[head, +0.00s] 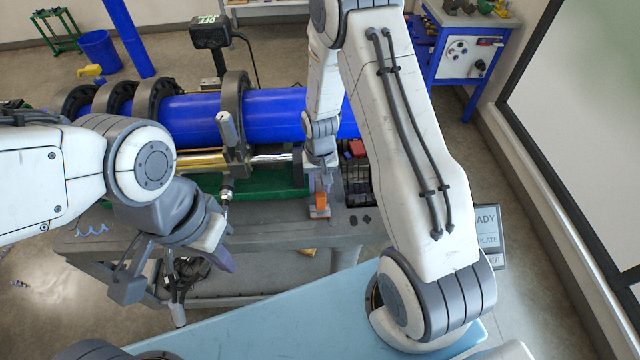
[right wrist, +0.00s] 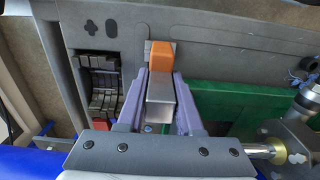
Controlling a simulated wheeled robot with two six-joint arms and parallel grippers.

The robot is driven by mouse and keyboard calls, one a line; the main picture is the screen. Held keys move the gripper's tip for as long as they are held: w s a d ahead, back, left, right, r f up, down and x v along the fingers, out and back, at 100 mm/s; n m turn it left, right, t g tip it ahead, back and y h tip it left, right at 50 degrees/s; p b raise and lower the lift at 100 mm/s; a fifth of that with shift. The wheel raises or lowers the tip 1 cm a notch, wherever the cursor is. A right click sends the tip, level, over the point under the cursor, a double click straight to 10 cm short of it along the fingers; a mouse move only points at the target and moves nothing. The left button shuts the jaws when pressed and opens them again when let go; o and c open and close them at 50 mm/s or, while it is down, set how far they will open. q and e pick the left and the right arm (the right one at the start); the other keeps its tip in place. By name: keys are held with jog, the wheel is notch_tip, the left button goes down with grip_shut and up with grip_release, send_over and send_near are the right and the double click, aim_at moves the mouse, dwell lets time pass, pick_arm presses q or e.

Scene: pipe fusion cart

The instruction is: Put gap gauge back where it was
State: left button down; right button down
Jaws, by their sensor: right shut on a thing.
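The gap gauge, a silver metal bar (right wrist: 160,92) with an orange end (right wrist: 161,54), is between the purple fingers of my right gripper (right wrist: 160,84), which is shut on it. In the head view the gauge's orange end (head: 320,199) shows just below my right gripper (head: 319,182), over the cart's grey front ledge. I cannot tell whether the gauge touches the ledge. My left gripper (head: 172,274) is open and empty, with its fingers wide apart, in front of the cart's left part.
The grey cart (head: 100,246) carries a blue pipe (head: 275,115) in dark clamp rings. A black slotted rack (right wrist: 102,85) lies beside the gauge, and a green tray (right wrist: 235,108) lies on its other side. A light blue surface (head: 270,325) is in front.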

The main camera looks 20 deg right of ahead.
jog(key=shift+f, duration=0.1)
jog(key=c, duration=1)
grip_release()
jog(key=shift+f, duration=0.1)
jog(key=o, duration=0.4)
jog(key=shift+o, duration=0.2)
jog(key=shift+r, duration=0.2)
